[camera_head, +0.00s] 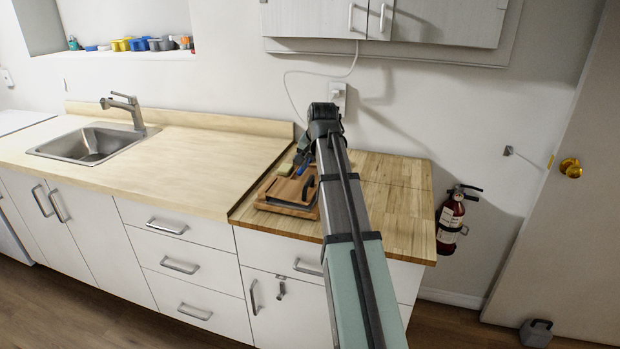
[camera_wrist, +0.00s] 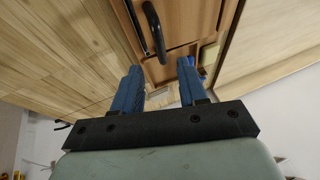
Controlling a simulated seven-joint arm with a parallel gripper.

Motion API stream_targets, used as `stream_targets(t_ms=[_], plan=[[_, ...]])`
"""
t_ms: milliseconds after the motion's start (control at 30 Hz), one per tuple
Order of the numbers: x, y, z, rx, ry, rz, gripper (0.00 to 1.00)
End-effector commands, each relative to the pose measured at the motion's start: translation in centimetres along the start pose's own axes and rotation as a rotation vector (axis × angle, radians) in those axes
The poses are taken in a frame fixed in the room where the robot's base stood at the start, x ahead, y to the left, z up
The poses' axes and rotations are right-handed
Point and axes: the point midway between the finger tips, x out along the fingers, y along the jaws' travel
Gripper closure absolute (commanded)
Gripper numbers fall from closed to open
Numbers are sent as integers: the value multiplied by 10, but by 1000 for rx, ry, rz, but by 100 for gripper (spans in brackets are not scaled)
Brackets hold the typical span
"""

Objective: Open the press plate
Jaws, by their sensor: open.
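The press plate (camera_head: 283,190) is a flat brown wooden piece with a dark curved handle (camera_head: 308,187). It lies on a wooden board on the butcher-block counter, left of my arm. In the wrist view the plate (camera_wrist: 180,20) is at the top, with its black handle (camera_wrist: 154,32) left of centre. My gripper (camera_wrist: 160,72) has two blue fingers, spread apart with nothing between them. The fingers point toward the plate, and the handle is ahead of them, apart from them. In the head view the gripper (camera_head: 305,160) is partly hidden by my arm.
A small greenish block (camera_head: 285,169) sits at the back of the board. A raised edge of the pale sink counter (camera_head: 200,175) borders the left side. The wall with an outlet (camera_head: 338,95) is behind. The butcher-block counter (camera_head: 400,195) is clear to the right.

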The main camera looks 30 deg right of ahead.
Motion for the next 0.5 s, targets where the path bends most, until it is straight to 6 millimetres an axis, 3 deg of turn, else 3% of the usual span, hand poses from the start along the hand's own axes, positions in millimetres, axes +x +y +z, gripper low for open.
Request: stream_targets(t_ms=[300,500], plan=[[46,0,0,0,-1,1,58],[63,0,0,0,0,0,58]])
